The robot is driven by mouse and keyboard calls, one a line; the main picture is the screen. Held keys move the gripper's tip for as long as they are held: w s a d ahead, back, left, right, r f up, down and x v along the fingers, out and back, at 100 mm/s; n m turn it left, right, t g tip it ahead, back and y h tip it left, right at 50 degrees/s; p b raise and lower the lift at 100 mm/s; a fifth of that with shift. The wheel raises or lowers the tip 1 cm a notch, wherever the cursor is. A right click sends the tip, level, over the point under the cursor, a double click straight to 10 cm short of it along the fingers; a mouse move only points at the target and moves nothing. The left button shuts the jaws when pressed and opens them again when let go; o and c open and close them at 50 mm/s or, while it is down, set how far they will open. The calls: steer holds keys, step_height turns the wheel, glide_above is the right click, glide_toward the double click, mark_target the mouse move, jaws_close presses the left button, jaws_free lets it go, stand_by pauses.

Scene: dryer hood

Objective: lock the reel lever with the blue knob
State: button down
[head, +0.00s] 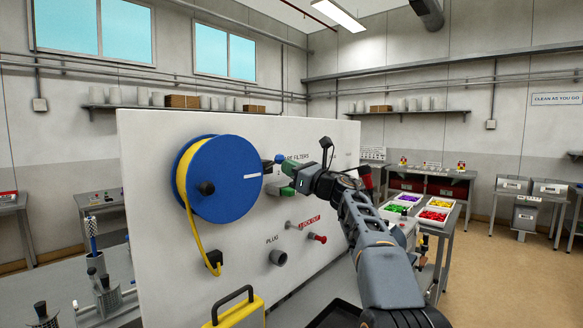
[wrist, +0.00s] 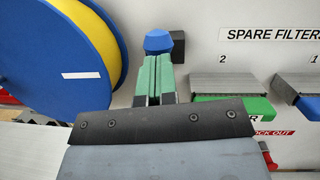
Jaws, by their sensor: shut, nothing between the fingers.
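The blue knob (wrist: 158,42) shows at top centre in the wrist view, with a black block beside it on the white panel. In the head view the knob (head: 279,159) is a small blue spot just right of the reel. My gripper (wrist: 152,60) has green fingers, shut together and empty. Its tips overlap the knob's lower edge in the wrist view; I cannot tell whether they touch it. In the head view my gripper (head: 288,168) is right by the knob. The blue reel (head: 228,178) with yellow hose is to the left, also in the wrist view (wrist: 112,25).
A yellow case (head: 240,312) stands below. Part trays (head: 430,230) lie at right.

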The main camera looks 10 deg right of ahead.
steer(key=shift+d, duration=0.1)
stand_by(0.3)
steer(key=f+b+v, duration=0.1)
steer(key=b+v, duration=0.7)
steer(key=v, duration=0.5)
steer(key=shift+w+f, duration=0.25)
steer(key=shift+f, duration=0.05)
